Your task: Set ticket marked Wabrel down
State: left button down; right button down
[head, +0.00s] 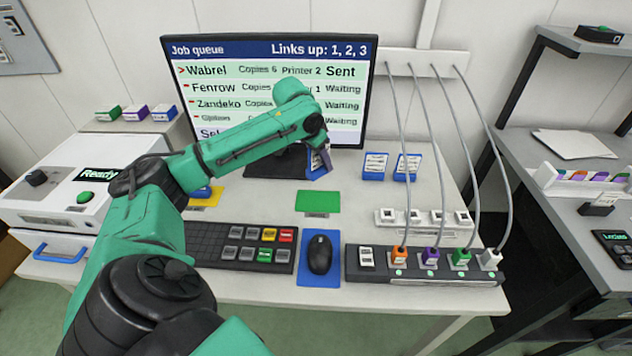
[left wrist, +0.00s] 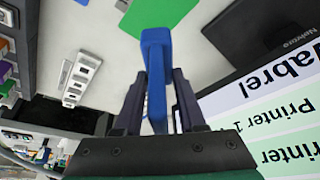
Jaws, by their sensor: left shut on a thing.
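My left gripper (head: 324,156) reaches in front of the monitor and is shut on a blue ticket (head: 317,171). In the left wrist view the ticket (left wrist: 156,75) stands edge-on between the two fingers (left wrist: 155,100), so its marking cannot be read. A green mat (head: 317,201) lies bare on the desk, nearer than the ticket; it also shows in the left wrist view (left wrist: 158,14). Two other blue tickets (head: 375,166) (head: 407,167) stand to the right of the gripper. The monitor (head: 350,50) lists Wabrel on top, Printer 2, Sent. My right gripper is out of view.
A keyboard (head: 205,240), a mouse (head: 320,254) on a blue pad and a power strip (head: 380,270) with cabled plugs line the front. A yellow mat (head: 207,201) lies left, partly behind my arm. A white printer (head: 60,200) is at far left.

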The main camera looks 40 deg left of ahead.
aim_at(308, 165)
pick_arm(q)
notch_tip(308, 165, down, 10)
jog(key=shift+f, duration=0.1)
jog(key=shift+s, duration=0.1)
jog(key=shift+f, duration=0.1)
jog(key=c, duration=0.5)
grip_release()
jog(key=shift+r, duration=0.2)
jog(key=v, duration=1.2)
